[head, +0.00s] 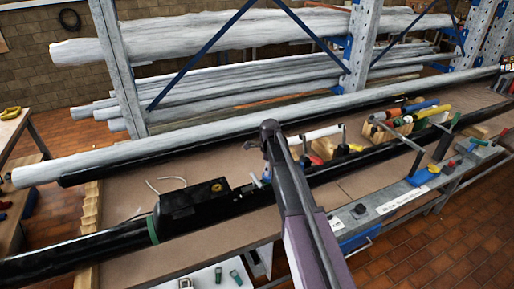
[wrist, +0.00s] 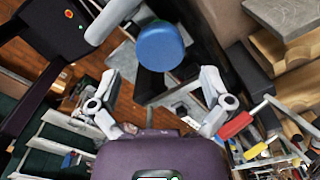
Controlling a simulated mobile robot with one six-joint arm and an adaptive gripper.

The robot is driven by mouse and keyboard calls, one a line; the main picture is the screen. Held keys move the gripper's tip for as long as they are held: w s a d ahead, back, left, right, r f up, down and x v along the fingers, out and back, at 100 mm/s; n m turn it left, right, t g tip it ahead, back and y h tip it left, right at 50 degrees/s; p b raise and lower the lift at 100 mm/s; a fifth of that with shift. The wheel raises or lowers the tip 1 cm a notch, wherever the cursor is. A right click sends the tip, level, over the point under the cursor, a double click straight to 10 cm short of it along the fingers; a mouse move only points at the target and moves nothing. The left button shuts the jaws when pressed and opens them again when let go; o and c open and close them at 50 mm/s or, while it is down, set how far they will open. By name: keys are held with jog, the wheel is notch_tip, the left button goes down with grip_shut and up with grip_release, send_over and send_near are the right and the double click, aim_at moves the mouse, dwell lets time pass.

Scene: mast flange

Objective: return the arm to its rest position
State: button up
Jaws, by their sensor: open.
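In the wrist view my gripper (wrist: 160,85) is open, its two grey fingers spread wide with nothing held between them. A round blue cap on a grey rod (wrist: 160,46) shows beyond the fingers, and I cannot tell its distance. In the head view my purple-grey arm (head: 293,205) reaches up from the bottom middle over the workbench (head: 245,225). The fingers cannot be made out in the head view.
Long wrapped poles (head: 200,135) lie along the bench's back. Tools in wooden blocks (head: 395,125) stand to the right. Brick floor (head: 430,250) is clear at the lower right.

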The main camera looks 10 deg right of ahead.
jog(key=shift+s, duration=0.15)
jog(key=s+f+n+b, duration=0.2)
jog(key=s+n, duration=0.9)
jog(key=s, duration=0.2)
jog(key=s+a+f+n+b, duration=0.1)
jog(key=s+n, duration=1)
jog(key=s, duration=0.2)
jog(key=shift+a+f+b, duration=0.2)
jog(key=shift+f+b, duration=0.2)
dwell(0.8)
